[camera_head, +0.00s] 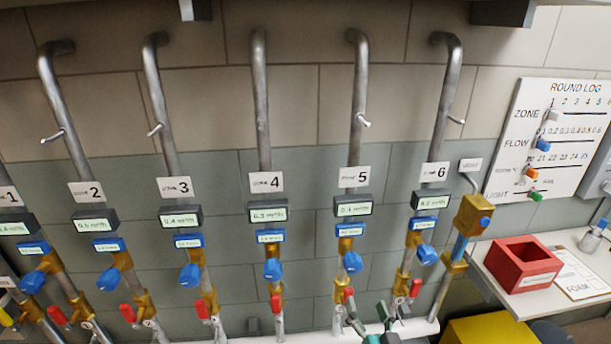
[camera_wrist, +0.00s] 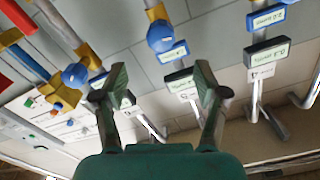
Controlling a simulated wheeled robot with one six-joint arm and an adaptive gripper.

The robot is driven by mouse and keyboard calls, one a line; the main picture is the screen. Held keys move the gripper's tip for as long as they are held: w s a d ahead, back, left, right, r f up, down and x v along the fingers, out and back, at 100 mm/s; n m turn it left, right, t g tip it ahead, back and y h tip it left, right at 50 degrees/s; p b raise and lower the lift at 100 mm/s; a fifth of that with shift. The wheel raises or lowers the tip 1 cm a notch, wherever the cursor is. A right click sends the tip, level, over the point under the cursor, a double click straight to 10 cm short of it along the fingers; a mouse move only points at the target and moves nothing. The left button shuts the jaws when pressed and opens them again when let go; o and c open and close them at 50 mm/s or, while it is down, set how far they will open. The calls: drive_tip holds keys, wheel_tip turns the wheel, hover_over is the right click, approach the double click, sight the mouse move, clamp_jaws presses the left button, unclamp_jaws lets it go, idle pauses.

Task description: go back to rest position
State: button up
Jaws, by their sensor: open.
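My gripper (camera_head: 368,315) shows at the bottom edge of the head view, in front of the pipes of zones 5 and 6. Its lower part is cut off by the frame. In the wrist view my gripper (camera_wrist: 158,84) has its two green fingers spread wide apart, with nothing held between them. The wrist view looks at the valve wall upside down, with blue knobs (camera_wrist: 161,37) and meters beyond the fingers. I cannot tell how close the fingers are to the pipes.
Several grey pipes with numbered plates, meters, blue knobs and red levers line the wall, such as the zone 4 pipe (camera_head: 262,110). At right are a round log board (camera_head: 555,160), a red box (camera_head: 515,275), a clipboard (camera_head: 580,275) and a yellow object (camera_head: 490,330) below.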

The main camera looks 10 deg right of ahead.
drive_tip(key=s+f+n+g, duration=0.1)
drive_tip(key=s+f, duration=0.2)
drive_tip(key=s, duration=0.7)
drive_tip(key=s+f+n+g, duration=0.1)
drive_tip(key=s+f, duration=0.2)
drive_tip(key=s, duration=0.7)
drive_tip(key=s+f+n, duration=0.1)
drive_tip(key=s+f, duration=0.2)
drive_tip(key=s, duration=0.8)
drive_tip(key=s+r+n+g, duration=0.1)
drive_tip(key=s+r, duration=0.2)
drive_tip(key=s, duration=0.6)
drive_tip(key=shift+s, duration=0.25)
